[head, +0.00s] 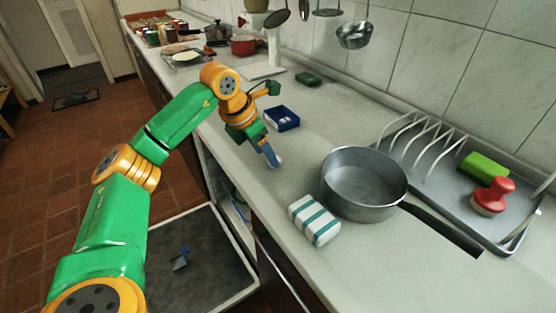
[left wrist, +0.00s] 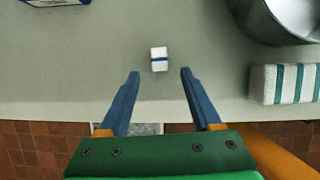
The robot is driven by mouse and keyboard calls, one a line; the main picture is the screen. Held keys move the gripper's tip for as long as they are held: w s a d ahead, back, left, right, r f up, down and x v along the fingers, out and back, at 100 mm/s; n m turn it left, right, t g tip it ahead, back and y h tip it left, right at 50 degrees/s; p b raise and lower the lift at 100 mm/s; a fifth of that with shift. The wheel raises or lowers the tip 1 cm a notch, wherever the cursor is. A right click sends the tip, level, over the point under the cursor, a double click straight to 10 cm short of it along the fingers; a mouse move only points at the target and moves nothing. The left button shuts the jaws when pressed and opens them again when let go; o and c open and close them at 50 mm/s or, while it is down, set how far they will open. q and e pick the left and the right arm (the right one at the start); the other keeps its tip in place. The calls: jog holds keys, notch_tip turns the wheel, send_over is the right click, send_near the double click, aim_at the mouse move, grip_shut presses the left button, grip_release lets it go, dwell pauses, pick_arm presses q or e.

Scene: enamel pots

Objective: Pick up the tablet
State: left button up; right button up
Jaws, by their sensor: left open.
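The tablet (left wrist: 159,59) is a small white block with a blue band, lying on the counter in the left wrist view. I cannot make it out in the head view, where my left gripper seems to hide it. My left gripper (head: 271,157) points down over the counter. Its blue fingers are apart and empty in the left wrist view (left wrist: 159,74), with the tablet centred just beyond the fingertips. My right gripper is not in view.
A blue box (head: 283,118) stands behind the gripper. A grey pan (head: 364,184) and a striped white-and-teal block (head: 314,220) are to its right. A dish rack (head: 440,165) is farther right. An open dishwasher door (head: 215,270) lies below the counter edge.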

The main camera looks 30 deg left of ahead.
pick_arm(q)
jog(key=x, duration=0.2)
jog(key=shift+w+f, duration=0.1)
jog(key=shift+f, duration=0.3)
jog(key=shift+w+d+f, duration=0.1)
jog(key=shift+w, duration=0.1)
jog(key=shift+s, duration=0.1)
grip_shut()
